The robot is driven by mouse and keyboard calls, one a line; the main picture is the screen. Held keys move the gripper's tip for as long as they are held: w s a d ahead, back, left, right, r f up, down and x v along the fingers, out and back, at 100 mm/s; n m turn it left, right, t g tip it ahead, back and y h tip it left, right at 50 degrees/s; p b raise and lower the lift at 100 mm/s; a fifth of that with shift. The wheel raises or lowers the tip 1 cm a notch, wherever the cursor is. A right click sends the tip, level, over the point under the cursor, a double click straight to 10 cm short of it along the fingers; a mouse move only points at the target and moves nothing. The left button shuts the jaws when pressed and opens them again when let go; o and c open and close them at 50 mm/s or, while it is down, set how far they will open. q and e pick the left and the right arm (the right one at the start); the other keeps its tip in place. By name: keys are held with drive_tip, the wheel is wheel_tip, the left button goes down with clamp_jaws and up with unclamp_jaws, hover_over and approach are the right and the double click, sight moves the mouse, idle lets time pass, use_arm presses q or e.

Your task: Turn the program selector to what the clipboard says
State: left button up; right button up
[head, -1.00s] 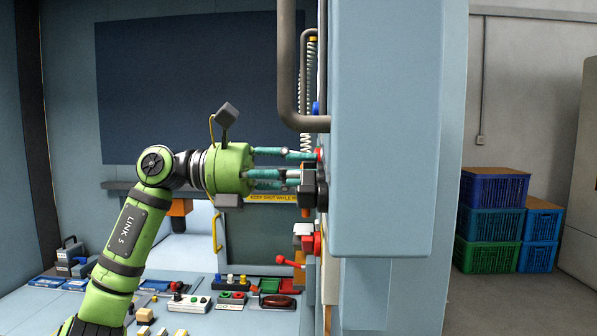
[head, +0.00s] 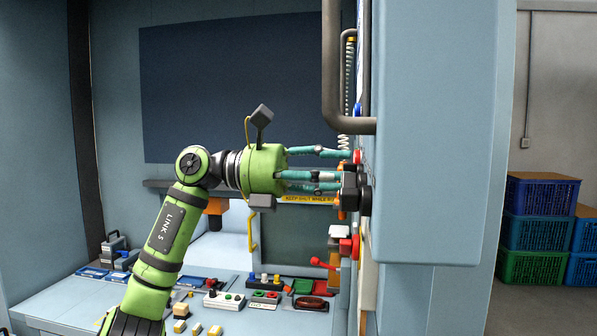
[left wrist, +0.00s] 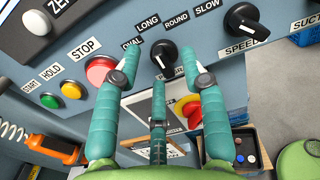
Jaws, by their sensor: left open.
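The program selector is a black round knob (left wrist: 164,53) on the blue-grey panel, seen in the left wrist view. OVAL, LONG and ROUND labels curve around its upper side. Its name label below is partly hidden by my fingers, and I cannot tell its setting for sure. My left gripper (left wrist: 160,82) is open, its three teal fingers spread around the knob's near side, with nothing visibly held. In the head view the left gripper (head: 345,170) points right at the panel, seen edge-on. No readable clipboard shows. My right gripper is not in view.
The speed knob (left wrist: 243,18) sits right of the selector. A red STOP button (left wrist: 100,70) is close by the left finger. A yellow door handle (head: 252,232) and cluttered worktop are below the arm.

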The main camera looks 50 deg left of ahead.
use_arm(q)
drive_tip(key=v, duration=1.1)
